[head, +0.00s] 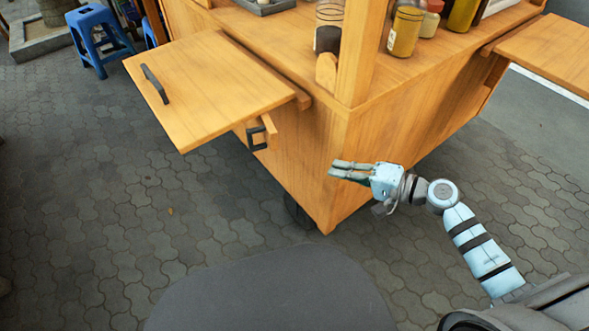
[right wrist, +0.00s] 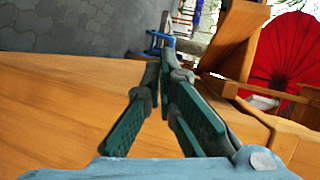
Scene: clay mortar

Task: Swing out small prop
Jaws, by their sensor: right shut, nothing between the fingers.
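The small prop (head: 269,125) is a short wooden piece with a dark square handle (head: 257,138), under the fold-out shelf (head: 210,85) on the left side of the wooden cart. How far it stands out from the cart side is hard to tell. The shelf is raised roughly level and has its own dark handle (head: 154,83). My right gripper (head: 333,169) is shut and empty, beside the cart's near corner, to the right of the prop and lower. In the right wrist view its fingers (right wrist: 167,60) meet at the tips above orange wood. My left gripper is out of view.
The cart top (head: 300,45) carries jars and bottles, with a wooden post (head: 360,50) at the near corner. Another shelf (head: 550,50) sticks out at right. A blue stool (head: 95,38) stands at upper left. The paved floor (head: 100,220) at left is clear.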

